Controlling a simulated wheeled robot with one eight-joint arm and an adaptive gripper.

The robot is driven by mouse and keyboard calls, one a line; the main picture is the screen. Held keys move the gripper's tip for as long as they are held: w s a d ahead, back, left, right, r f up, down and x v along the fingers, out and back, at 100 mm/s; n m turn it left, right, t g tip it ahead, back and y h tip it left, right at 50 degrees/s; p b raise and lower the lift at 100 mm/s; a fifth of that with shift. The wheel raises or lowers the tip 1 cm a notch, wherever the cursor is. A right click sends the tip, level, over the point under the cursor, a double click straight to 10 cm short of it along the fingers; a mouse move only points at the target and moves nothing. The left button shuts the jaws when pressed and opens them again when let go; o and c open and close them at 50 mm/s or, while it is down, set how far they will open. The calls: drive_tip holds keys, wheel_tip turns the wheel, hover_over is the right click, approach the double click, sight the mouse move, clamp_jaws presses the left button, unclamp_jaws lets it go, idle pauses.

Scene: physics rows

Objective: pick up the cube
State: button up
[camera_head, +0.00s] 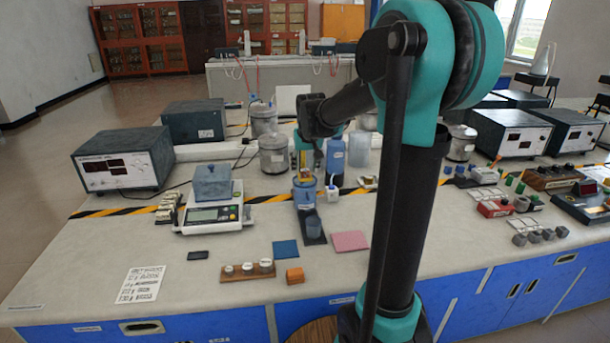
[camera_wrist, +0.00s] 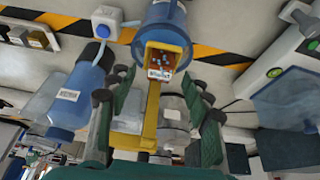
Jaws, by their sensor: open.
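My gripper (camera_head: 304,158) is farther back, over the blue container, away from both. In the wrist view, my gripper (camera_wrist: 160,84) has its green fingers apart. A yellow piece with a reddish, speckled face (camera_wrist: 162,62) shows between them, in front of the blue container (camera_wrist: 162,28). I cannot tell whether the fingers touch it. The orange cube does not show in the wrist view.
A blue bottle (camera_head: 335,157) stands right of my gripper; a metal canister (camera_head: 272,155) stands left. The scale (camera_head: 212,214) is left of the container. Blue (camera_head: 286,249) and pink (camera_head: 350,241) flat pads lie near the orange cube.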

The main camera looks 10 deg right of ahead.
drive_tip(key=shift+w+f, duration=0.25)
drive_tip(key=shift+f, duration=0.4)
drive_tip(key=shift+c, duration=0.5)
clamp_jaws()
drive_tip(key=shift+r, duration=0.1)
